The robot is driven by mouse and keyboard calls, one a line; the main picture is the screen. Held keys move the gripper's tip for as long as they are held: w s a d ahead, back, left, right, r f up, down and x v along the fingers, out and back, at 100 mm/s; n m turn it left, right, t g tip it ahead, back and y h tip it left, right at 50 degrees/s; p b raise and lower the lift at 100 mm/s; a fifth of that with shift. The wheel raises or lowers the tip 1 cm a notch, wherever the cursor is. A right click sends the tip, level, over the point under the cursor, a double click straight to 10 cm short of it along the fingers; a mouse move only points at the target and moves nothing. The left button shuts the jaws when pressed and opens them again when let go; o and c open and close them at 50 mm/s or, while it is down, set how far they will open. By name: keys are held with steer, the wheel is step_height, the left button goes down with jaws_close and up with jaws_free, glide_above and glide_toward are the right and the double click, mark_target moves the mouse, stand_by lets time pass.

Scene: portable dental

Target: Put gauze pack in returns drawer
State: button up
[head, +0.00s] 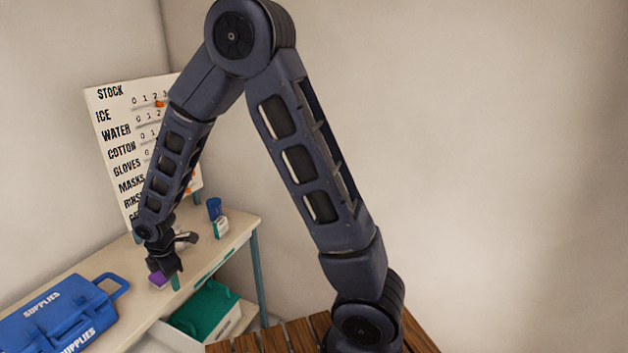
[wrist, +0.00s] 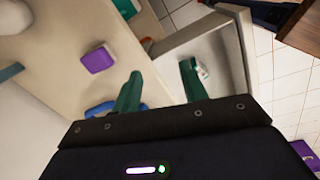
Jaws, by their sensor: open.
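My gripper (wrist: 161,69) is open, with its two green fingers apart and nothing seen between them. In the wrist view its fingers reach over the counter edge and an open, pale-walled drawer (wrist: 231,55). A small white pack with coloured marks (wrist: 203,72) shows in that drawer, close beside the right finger and partly hidden by it; it may be the gauze pack, but its label is unreadable. In the head view my gripper (head: 168,279) is low over the counter's front edge, by the open drawer area. No drawer label is readable.
A purple block (wrist: 98,58) lies on the counter (head: 95,267) near my gripper. A blue supplies case (head: 55,315) stands at left. A blue cup (head: 214,208) and a white-and-green box (head: 221,228) stand at the far end.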

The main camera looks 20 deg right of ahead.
steer(key=w+d+r+m+t, duration=0.1)
steer(key=w+d+r+m, duration=0.1)
steer(key=d+r+m, duration=0.65)
steer(key=w+d+r+m+t, duration=0.1)
steer(key=w+d+r+m, duration=0.15)
steer(key=d+r, duration=1.1)
steer(key=s+d+r+m, duration=0.3)
steer(key=s+d+m, duration=0.3)
steer(key=d, duration=0.4)
steer(key=s+d+r+m+t, duration=0.1)
steer(key=s+d+r+m, duration=0.2)
steer(key=s+d+m, duration=0.3)
steer(key=s+d, duration=0.2)
steer(key=d, duration=0.2)
steer(key=shift+s+d+r+h, duration=0.15)
steer(key=shift+s+d+h, duration=0.15)
steer(key=shift+s+d, duration=0.1)
